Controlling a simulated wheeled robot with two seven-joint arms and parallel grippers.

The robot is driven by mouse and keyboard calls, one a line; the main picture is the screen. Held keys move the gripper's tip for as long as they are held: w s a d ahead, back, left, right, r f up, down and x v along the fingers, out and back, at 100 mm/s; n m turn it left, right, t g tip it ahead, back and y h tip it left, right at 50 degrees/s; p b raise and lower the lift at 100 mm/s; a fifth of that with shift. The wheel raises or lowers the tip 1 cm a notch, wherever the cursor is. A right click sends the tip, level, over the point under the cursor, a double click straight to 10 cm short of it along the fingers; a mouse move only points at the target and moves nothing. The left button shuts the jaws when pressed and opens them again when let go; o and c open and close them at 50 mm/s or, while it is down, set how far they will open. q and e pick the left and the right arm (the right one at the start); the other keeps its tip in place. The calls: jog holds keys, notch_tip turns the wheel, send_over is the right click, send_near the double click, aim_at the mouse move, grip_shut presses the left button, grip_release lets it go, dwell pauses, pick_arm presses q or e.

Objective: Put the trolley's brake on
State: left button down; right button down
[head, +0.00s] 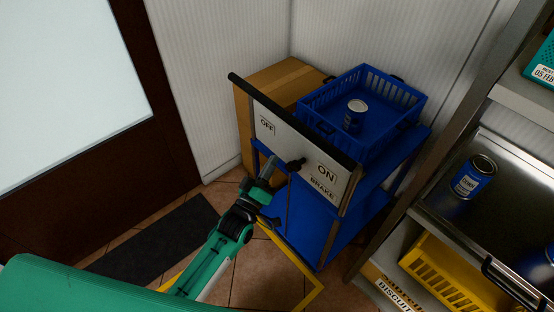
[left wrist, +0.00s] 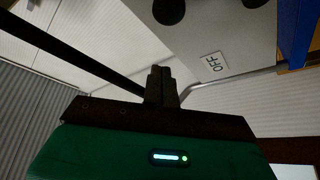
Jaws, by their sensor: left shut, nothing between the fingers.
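The blue trolley (head: 318,232) stands against the wall with a pale panel (head: 290,141) below a black push bar (head: 290,119). The panel has an OFF label (head: 267,125) on the left and an ON label (head: 326,174) above the word BRAKE on the right. A dark brake knob (head: 296,164) sticks out between the labels. My left gripper (head: 269,167) is shut and empty, just left of the knob; a small gap shows between them. In the left wrist view, its closed fingers (left wrist: 161,84) are below the panel with the OFF label (left wrist: 213,66). My right gripper is out of view.
A blue crate (head: 376,140) holding a can (head: 354,115) sits on the trolley. A wooden cabinet (head: 282,77) stands behind it. A metal shelf (head: 445,197) with a can (head: 473,177) and a yellow crate (head: 447,275) is at right. A dark mat (head: 150,245) lies left.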

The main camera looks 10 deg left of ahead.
pick_arm(q)
jog(key=b+v, duration=0.1)
jog(key=v, duration=0.5)
jog(key=shift+s+d, duration=0.2)
jog(key=shift+s, duration=0.2)
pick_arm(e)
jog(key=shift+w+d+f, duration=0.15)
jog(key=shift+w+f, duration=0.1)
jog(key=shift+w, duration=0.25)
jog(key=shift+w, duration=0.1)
